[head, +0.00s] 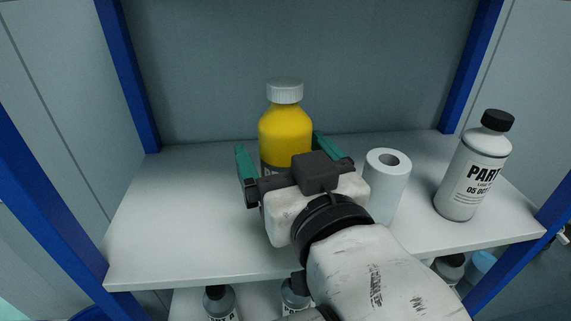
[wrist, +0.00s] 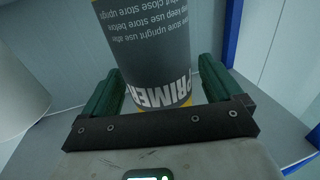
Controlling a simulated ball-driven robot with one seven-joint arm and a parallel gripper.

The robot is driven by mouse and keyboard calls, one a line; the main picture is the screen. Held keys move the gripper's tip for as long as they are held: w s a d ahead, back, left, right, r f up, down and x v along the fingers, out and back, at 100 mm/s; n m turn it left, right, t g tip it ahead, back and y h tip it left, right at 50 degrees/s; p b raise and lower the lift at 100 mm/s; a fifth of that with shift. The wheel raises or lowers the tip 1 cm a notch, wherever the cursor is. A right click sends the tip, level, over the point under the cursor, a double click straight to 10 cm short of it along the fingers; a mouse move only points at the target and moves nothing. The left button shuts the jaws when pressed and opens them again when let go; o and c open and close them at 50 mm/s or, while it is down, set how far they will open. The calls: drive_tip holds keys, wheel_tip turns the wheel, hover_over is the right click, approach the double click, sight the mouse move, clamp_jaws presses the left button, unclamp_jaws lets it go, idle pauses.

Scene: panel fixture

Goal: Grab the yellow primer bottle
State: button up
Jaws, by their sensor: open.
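The yellow primer bottle (head: 285,134) with a white cap stands upright on the upper shelf, near its middle. My gripper (head: 279,142) is open in front of it, with one green finger to each side of the bottle in the head view. In the wrist view the bottle's dark label (wrist: 150,60) with "PRIMER" lettering stands between the two green fingers (wrist: 156,85), with a gap visible on the right. Whether the left finger touches it is hard to tell. The bottle's lower part is hidden behind my gripper in the head view.
A white paper roll (head: 387,180) stands close to the right of my gripper. A white bottle with a black cap (head: 474,168) stands farther right on the shelf (head: 160,225). Blue posts (head: 128,75) frame the shelf. The shelf's left side is clear. More bottles (head: 219,302) stand below.

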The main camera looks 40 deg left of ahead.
drive_tip(key=shift+x, duration=0.85)
drive_tip(key=c, duration=1.2)
drive_tip(key=shift+c, duration=0.4)
drive_tip(key=shift+r, duration=0.25)
